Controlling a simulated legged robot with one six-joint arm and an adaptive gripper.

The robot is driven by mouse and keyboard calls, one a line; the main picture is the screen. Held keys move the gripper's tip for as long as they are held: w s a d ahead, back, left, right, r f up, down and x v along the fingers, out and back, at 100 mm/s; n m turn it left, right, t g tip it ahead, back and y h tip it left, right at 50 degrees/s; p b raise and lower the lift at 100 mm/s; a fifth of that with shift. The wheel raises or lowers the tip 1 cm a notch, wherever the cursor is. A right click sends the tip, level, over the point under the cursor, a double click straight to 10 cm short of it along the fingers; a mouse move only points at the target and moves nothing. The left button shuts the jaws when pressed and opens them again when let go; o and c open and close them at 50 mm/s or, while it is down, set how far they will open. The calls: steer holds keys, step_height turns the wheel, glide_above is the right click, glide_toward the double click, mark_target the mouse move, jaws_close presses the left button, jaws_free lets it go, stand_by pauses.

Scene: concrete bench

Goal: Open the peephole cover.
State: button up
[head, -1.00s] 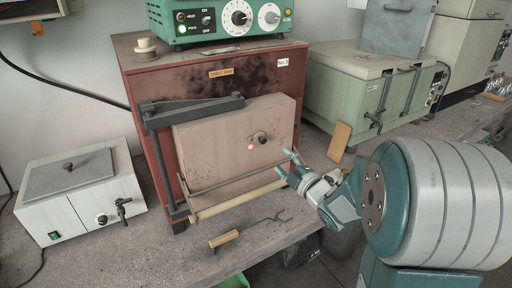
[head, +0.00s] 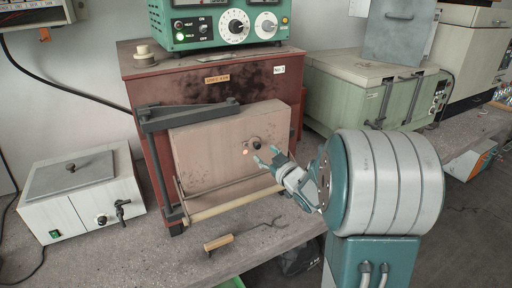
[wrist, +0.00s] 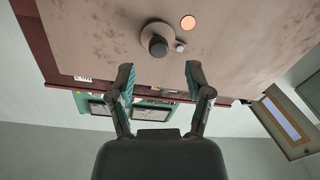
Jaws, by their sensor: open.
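The peephole cover (head: 256,143) is a small round plate with a dark knob on the beige furnace door. In the wrist view the cover (wrist: 150,30) lies just beyond my fingertips, roughly centred between them. A round glowing orange peephole (wrist: 188,22) shows uncovered beside it, with a small metal stud (wrist: 180,46) close by. The glow of the peephole also shows in the head view (head: 245,152). My gripper (head: 265,156) is open and empty in front of the door; it also shows in the wrist view (wrist: 159,72). I see no contact with the knob.
The red furnace (head: 220,85) carries a green control unit (head: 212,24). A wooden-handled fork (head: 220,243) lies on the bench in front. A white box (head: 85,190) stands at left, and a green chest (head: 365,88) at right behind my arm.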

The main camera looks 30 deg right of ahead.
mark_target(258, 147)
steer(key=w, duration=0.5)
steer(key=shift+w+a, duration=0.1)
steer(key=shift+a, duration=0.05)
steer(key=shift+c, duration=0.3)
jaws_close()
